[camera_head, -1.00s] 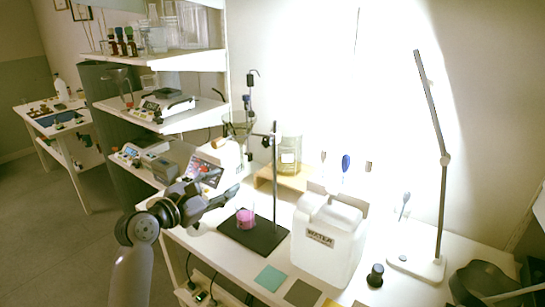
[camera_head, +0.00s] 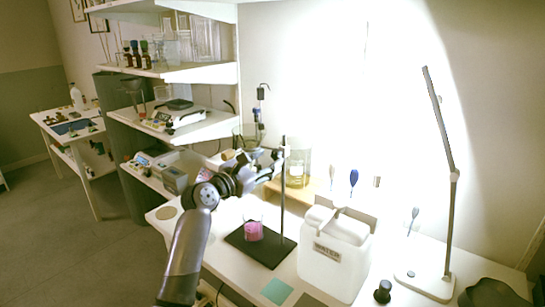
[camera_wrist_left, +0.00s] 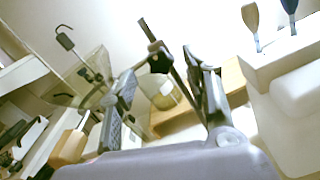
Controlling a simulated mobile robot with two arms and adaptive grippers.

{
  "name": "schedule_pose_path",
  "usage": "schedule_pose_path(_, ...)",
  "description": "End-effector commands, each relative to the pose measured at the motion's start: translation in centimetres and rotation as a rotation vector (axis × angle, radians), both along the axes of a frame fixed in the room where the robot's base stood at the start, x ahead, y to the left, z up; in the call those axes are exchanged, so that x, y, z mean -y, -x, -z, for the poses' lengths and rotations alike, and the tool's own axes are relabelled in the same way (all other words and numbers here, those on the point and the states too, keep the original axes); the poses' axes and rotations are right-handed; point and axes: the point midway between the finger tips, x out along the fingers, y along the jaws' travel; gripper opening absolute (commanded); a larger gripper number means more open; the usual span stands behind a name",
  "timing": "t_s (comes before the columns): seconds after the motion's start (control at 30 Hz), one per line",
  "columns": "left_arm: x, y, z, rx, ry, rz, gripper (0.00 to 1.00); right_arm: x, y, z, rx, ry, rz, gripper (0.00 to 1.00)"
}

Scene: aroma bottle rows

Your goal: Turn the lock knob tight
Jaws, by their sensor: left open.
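A dark, lobed lock knob (camera_wrist_left: 160,60) sits on the stand's metal rod (camera_wrist_left: 181,84) in the left wrist view. In the head view the upright rod (camera_head: 283,205) rises from a flat black base (camera_head: 262,248). My left gripper (camera_head: 274,165) is at the upper part of the rod and partly hides the clamp there. In the wrist view its two dark fingers (camera_wrist_left: 158,68) are open, with the knob showing between their tips. I cannot tell whether either finger touches it. A beaker with pink liquid (camera_head: 254,231) stands on the black base. My right gripper is not in view.
A white water container (camera_head: 335,263) stands right of the stand. A glass jar (camera_head: 298,167) is behind the rod. A desk lamp (camera_head: 425,283) and a small dark bottle (camera_head: 382,291) are further right. Shelves with equipment (camera_head: 190,128) are at the left.

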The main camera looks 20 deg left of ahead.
Motion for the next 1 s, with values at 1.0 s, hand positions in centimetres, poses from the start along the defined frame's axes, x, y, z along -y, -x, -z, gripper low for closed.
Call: schedule_pose_path(1.0, 1.1, -3.0, 0.0, 0.000, -0.001, 0.000, 0.21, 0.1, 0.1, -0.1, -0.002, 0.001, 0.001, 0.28)
